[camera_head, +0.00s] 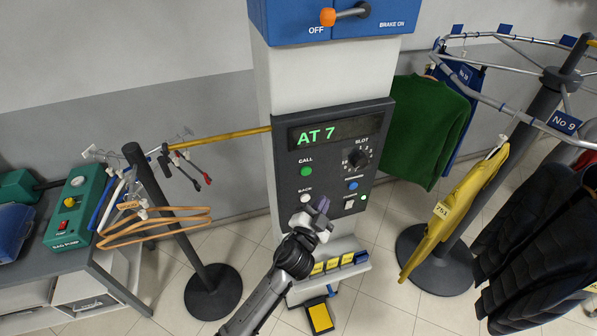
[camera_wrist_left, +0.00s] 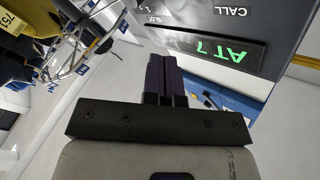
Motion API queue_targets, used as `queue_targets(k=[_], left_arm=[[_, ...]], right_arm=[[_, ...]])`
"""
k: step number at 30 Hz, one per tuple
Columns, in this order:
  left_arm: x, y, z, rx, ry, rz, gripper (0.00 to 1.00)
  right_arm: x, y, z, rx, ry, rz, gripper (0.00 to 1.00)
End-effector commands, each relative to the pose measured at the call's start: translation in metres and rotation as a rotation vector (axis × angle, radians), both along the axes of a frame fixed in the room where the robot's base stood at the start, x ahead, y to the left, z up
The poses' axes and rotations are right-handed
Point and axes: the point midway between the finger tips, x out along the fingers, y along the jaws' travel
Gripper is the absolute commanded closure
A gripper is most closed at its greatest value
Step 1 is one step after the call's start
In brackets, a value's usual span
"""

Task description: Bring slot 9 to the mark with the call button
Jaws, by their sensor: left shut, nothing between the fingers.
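The control panel (camera_head: 333,160) on the white column has a green display (camera_head: 325,134) reading "AT 7". A green call button (camera_head: 306,171) sits at its left, above a white back button (camera_head: 306,198). The slot dial (camera_head: 357,158) is at its right. My left gripper (camera_head: 320,208) is shut and empty, in front of the panel's lower part near the back button; I cannot tell if it touches the panel. In the left wrist view its dark fingers (camera_wrist_left: 166,78) are together below the display. The No 9 sign (camera_head: 564,122) is on the conveyor at the right. My right gripper is out of view.
The round conveyor rail (camera_head: 490,95) carries a green sweater (camera_head: 424,125), a yellow garment (camera_head: 455,215) tagged 751 and dark jackets (camera_head: 540,245). A lever (camera_head: 345,13) marked OFF and BRAKE ON is above the panel. A hanger stand (camera_head: 180,220) and bench are at the left.

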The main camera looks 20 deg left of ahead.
Motion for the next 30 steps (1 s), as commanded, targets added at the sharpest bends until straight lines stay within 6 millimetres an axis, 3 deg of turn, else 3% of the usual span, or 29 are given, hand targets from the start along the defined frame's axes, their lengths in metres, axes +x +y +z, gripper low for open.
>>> queue_targets(k=[17, 30], left_arm=[[0.001, -0.002, 0.003, -0.023, -0.019, -0.026, 1.0], [0.034, 0.029, 0.003, -0.021, -0.02, -0.025, 1.0]], right_arm=[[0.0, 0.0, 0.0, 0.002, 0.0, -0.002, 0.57], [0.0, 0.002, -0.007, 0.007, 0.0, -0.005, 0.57]])
